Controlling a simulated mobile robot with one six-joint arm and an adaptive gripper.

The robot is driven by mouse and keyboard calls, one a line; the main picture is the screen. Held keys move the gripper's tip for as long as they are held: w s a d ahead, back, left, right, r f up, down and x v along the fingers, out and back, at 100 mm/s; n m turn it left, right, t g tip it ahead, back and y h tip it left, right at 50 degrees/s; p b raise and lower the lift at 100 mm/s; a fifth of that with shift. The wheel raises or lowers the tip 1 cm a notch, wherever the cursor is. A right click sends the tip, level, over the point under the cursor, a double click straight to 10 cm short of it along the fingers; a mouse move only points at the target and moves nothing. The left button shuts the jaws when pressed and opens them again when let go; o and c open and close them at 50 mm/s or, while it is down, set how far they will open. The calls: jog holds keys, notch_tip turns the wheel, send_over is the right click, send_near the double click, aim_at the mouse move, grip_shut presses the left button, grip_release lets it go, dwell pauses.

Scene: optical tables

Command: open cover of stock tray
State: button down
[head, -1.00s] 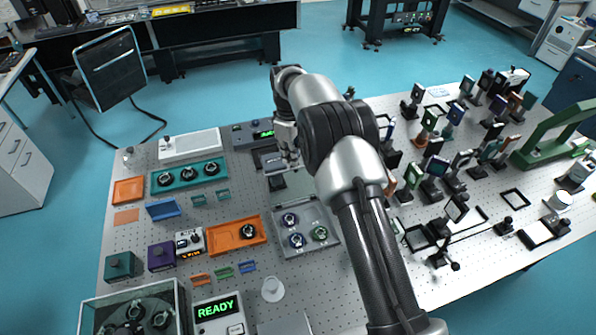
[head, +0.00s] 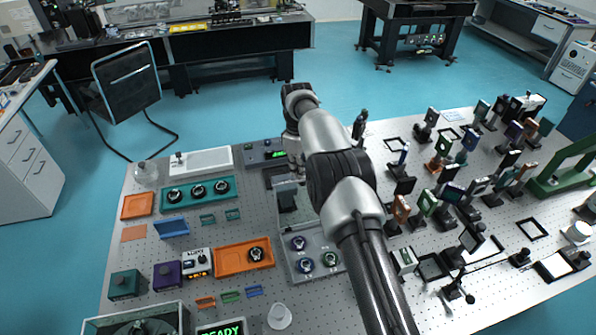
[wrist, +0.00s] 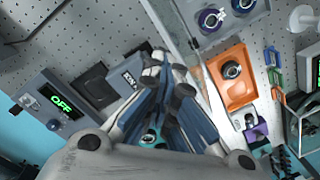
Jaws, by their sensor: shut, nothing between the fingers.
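The stock tray (head: 318,243) is a grey tray with three round ringed parts in it, left of my arm in the head view. Part of it shows at the top of the wrist view (wrist: 240,30). Its cover (head: 291,214) appears as a see-through pane standing up at the tray's far edge. In the wrist view a pale pane edge runs beside my fingers. My gripper (wrist: 155,66) is shut and empty, close to the pane; I cannot tell whether they touch. In the head view my gripper (head: 294,172) is partly hidden by my arm.
An orange tray (head: 232,261) with one round part lies left of the stock tray. A teal tray (head: 180,209) and a device reading OFF (wrist: 62,102) stand farther back. Many optic mounts (head: 428,203) crowd the table right of my arm.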

aim_at(303, 182)
jog(key=c, duration=2.4)
grip_release()
jog(key=shift+g, duration=0.5)
jog(key=f, duration=0.1)
jog(key=s+d+f, duration=0.1)
jog(key=s+f, duration=0.1)
jog(key=shift+d+f, duration=0.25)
jog(key=shift+f, duration=0.15)
jog(key=c, duration=2.1)
grip_release()
jog(key=shift+o, duration=0.8)
jog(key=shift+w+r, duration=0.1)
jog(key=shift+r, duration=0.2)
jog(key=o, duration=0.5)
jog(key=shift+t, duration=0.5)
jog(key=r, duration=0.3)
jog(key=w+a+r, duration=0.1)
jog(key=r, duration=0.3)
jog(key=w+r, duration=0.1)
jog(key=r, duration=0.2)
jog(key=shift+w+a+r, duration=0.1)
jog(key=shift+a+r, duration=0.2)
jog(key=shift+o, duration=0.2)
